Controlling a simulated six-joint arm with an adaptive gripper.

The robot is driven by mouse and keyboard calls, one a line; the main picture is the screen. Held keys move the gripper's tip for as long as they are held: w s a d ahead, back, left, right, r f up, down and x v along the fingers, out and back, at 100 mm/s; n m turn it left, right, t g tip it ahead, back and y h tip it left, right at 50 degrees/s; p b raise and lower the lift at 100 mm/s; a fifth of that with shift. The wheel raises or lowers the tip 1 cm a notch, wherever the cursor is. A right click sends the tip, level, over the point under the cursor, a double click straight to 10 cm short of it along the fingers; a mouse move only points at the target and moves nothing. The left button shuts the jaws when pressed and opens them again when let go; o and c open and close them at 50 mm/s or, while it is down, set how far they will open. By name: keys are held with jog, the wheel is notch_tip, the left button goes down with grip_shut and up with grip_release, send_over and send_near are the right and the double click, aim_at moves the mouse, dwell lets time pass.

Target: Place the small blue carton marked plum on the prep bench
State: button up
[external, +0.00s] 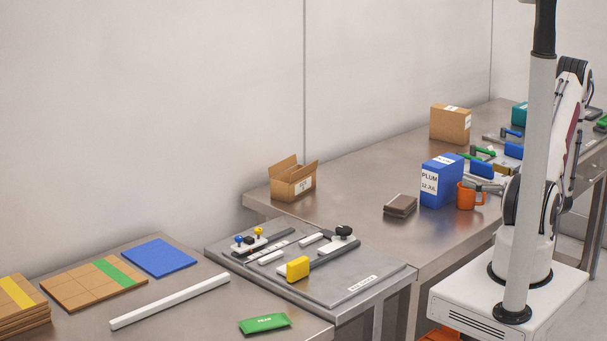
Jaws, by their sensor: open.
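The blue carton (436,190) stands upright on the long steel bench (345,202). Its white label reads PLUM and 12 JUL. An orange mug (467,198) stands close to its right. My gripper (591,114) appears small and dark at the far right, over the far part of the long bench and well away from the carton. It is open, though its fingers are hard to make out. No bench shows a readable name as the prep bench; a nearer bench (200,307) is at lower left.
A grey board (345,292) with a yellow-ended lever sits between the benches. An open cardboard box (292,184), a brown block (400,205) and a closed box (450,124) stand on the long bench. The nearer bench holds cardboard sheets, a blue mat (158,258), a white bar and a green packet (265,324).

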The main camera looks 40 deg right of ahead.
aim_at(443, 164)
jog(key=shift+w, duration=0.1)
jog(key=w+n+g, duration=0.1)
jog(key=w, duration=0.1)
jog(key=w+n+g, duration=0.1)
jog(key=w+g, duration=0.1)
jog(key=w, duration=0.1)
jog(key=shift+a+f, duration=0.15)
jog(key=shift+a, duration=0.05)
jog(key=w+r+g, duration=0.1)
jog(key=w+r+n+g+h, duration=0.1)
jog(key=w, duration=0.1)
jog(key=shift+a+g, duration=0.1)
jog(key=shift+g, duration=0.2)
jog(key=a+r+m+g+h, duration=0.1)
jog(key=a+r+g+h, duration=0.15)
jog(key=a+r, duration=0.5)
jog(key=s+a+r+m+g, duration=0.2)
jog(key=s+a+r, duration=0.45)
jog(key=a, duration=0.25)
jog(key=s+a+r+g+y, duration=0.1)
jog(key=s+a+y, duration=0.3)
jog(key=s+a, duration=0.7)
jog(key=a+g, duration=0.1)
jog(key=a, duration=0.2)
jog(key=shift+s+r+n, duration=0.15)
jog(key=shift+s+n, duration=0.15)
jog(key=shift+s, duration=0.05)
